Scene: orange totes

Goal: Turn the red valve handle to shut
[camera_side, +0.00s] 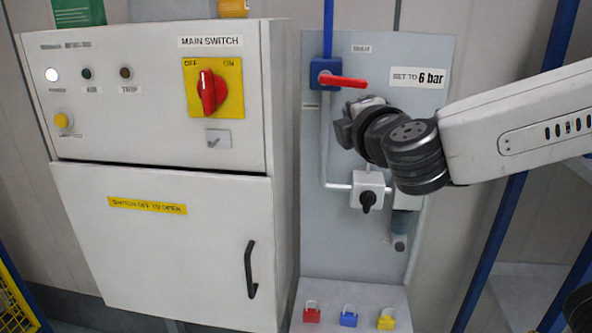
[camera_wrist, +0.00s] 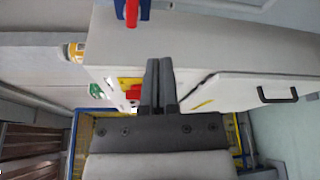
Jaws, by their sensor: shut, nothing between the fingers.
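The red valve handle (camera_side: 343,81) lies almost level in the side view, pointing right from its blue valve body (camera_side: 325,73) and across the upright blue pipe (camera_side: 328,30). In the wrist view the red handle (camera_wrist: 132,12) shows at the top edge, partly cut off. My gripper (camera_side: 345,125) is just below the handle in the side view and appears apart from it; its fingertips are hard to make out there. In the wrist view my gripper (camera_wrist: 158,62) has its two fingers together with nothing between them, below and right of the handle.
Left of the valve panel (camera_side: 420,50) stands a white cabinet (camera_side: 160,250) with a red main switch (camera_side: 208,92). Below my wrist are a white block with a black knob (camera_side: 368,199) and a grey cylinder (camera_side: 403,225). Red (camera_side: 311,315), blue (camera_side: 348,319) and yellow (camera_side: 387,322) padlocks sit on a ledge.

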